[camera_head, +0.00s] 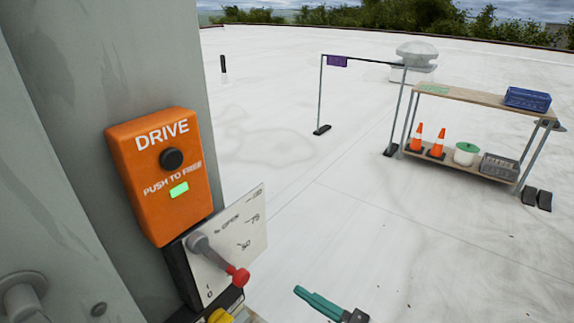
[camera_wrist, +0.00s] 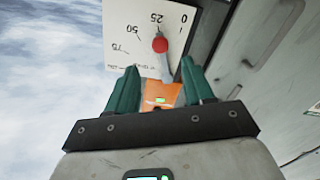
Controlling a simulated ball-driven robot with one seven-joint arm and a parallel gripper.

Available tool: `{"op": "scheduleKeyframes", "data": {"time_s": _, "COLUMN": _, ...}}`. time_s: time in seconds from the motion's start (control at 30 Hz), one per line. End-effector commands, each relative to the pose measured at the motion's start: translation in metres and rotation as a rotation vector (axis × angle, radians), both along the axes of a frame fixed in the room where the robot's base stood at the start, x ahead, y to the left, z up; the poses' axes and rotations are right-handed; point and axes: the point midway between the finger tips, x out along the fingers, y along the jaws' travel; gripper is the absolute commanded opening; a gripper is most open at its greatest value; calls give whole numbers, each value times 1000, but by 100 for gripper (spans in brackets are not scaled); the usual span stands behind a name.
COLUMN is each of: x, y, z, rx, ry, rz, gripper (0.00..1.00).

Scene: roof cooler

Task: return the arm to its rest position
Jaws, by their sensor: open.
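My gripper (camera_wrist: 159,67) is open and empty, its two teal fingers apart in the wrist view. In the head view, part of my gripper (camera_head: 320,302) shows at the bottom edge, to the right of the lever and apart from it. A grey lever with a red knob (camera_head: 239,277) sits on a white scale plate (camera_head: 252,222) marked 0 to 100. The knob stands between 0 and 50, by the 25 mark in the wrist view. The orange DRIVE box (camera_head: 160,190) above has a black button and a lit green light. Most of my arm is hidden.
The grey cabinet wall (camera_head: 120,70) fills the left. A wooden shelf rack (camera_head: 470,97) with orange cones, a bucket and crates stands back right, beside a frame with a purple cloth (camera_head: 338,62). White roof between is clear.

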Motion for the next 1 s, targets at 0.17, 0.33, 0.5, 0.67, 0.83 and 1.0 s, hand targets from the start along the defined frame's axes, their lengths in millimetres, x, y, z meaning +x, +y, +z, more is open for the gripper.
{"op": "scheduleKeyframes", "data": {"time_s": 0.17, "x": 1, "y": -27, "z": -56, "rx": -84, "ry": 214, "rz": -72, "gripper": 52}}
{"op": "scheduleKeyframes", "data": {"time_s": 0.33, "x": -20, "y": -90, "z": -150, "rx": -207, "ry": 623, "rz": -263, "gripper": 52}}
{"op": "scheduleKeyframes", "data": {"time_s": 0.5, "x": -73, "y": -161, "z": -226, "rx": -291, "ry": 1039, "rz": -543, "gripper": 52}}
{"op": "scheduleKeyframes", "data": {"time_s": 0.67, "x": -132, "y": -214, "z": -266, "rx": -333, "ry": 1343, "rz": -822, "gripper": 52}}
{"op": "scheduleKeyframes", "data": {"time_s": 0.83, "x": -173, "y": -242, "z": -280, "rx": -349, "ry": 1507, "rz": -1017, "gripper": 52}}
{"op": "scheduleKeyframes", "data": {"time_s": 1.0, "x": -182, "y": -248, "z": -282, "rx": -351, "ry": 1541, "rz": -1067, "gripper": 52}}
